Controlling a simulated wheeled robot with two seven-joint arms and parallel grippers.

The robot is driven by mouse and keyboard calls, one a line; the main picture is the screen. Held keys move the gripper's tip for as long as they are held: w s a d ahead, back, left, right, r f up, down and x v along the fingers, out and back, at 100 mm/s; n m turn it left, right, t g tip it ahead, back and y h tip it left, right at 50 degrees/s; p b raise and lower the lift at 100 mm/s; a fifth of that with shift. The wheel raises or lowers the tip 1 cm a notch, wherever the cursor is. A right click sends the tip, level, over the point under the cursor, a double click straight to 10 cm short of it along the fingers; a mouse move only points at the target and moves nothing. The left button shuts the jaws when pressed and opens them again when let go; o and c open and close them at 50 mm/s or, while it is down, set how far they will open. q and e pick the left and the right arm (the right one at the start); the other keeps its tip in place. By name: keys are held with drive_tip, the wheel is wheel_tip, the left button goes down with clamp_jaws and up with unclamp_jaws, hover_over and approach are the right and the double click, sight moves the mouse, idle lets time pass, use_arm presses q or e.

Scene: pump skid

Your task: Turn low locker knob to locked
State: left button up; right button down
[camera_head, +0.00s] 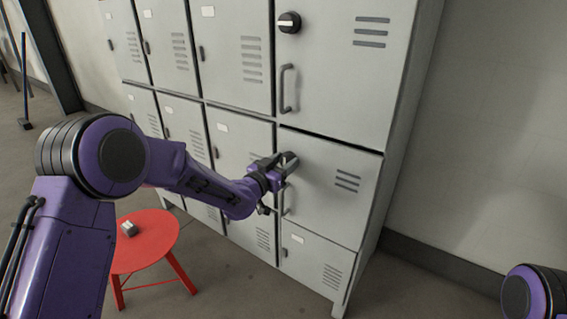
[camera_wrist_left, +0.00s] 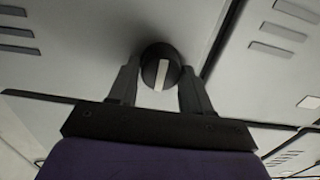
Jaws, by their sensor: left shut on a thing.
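The low locker door (camera_head: 325,200) is the grey one under the tall upper-right door, with vent slots and a vertical handle (camera_head: 283,200). My left gripper (camera_head: 286,161) is at its upper left corner, shut on the locker knob. In the head view the gripper mostly hides the knob. In the left wrist view the dark round knob (camera_wrist_left: 161,68) with a pale bar sits between the two fingers of my left gripper (camera_wrist_left: 160,85). The bar runs nearly upright in that picture. My right gripper is out of view.
The upper locker door (camera_head: 345,75) has its own black knob (camera_head: 289,22) and a handle (camera_head: 287,88). A red stool (camera_head: 150,240) with a small grey object (camera_head: 129,229) on it stands left of the lockers. Open floor lies to the right.

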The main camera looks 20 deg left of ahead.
use_arm(q)
drive_tip(key=shift+r+n+p, duration=0.15)
drive_tip(key=shift+n+p, duration=0.6)
drive_tip(key=shift+n, duration=0.15)
drive_tip(key=n+p, duration=0.1)
drive_tip(key=n, duration=0.1)
drive_tip(key=shift+a+n+p, duration=0.1)
drive_tip(key=shift+n+p, duration=0.2)
drive_tip(key=shift+p, duration=0.05)
drive_tip(key=n+p, duration=0.1)
drive_tip(key=n, duration=0.1)
drive_tip(key=shift+n, duration=0.4)
drive_tip(key=n, duration=0.1)
drive_tip(key=n+p, duration=0.1)
drive_tip(key=shift+a+f+n, duration=0.1)
drive_tip(key=shift+f+n, duration=0.1)
drive_tip(key=shift+n, duration=0.1)
drive_tip(key=n, duration=0.3)
drive_tip(key=shift+f+n, duration=0.15)
drive_tip(key=shift+n, duration=0.15)
drive_tip(key=shift+f+n, duration=0.1)
drive_tip(key=shift+n, duration=2.1)
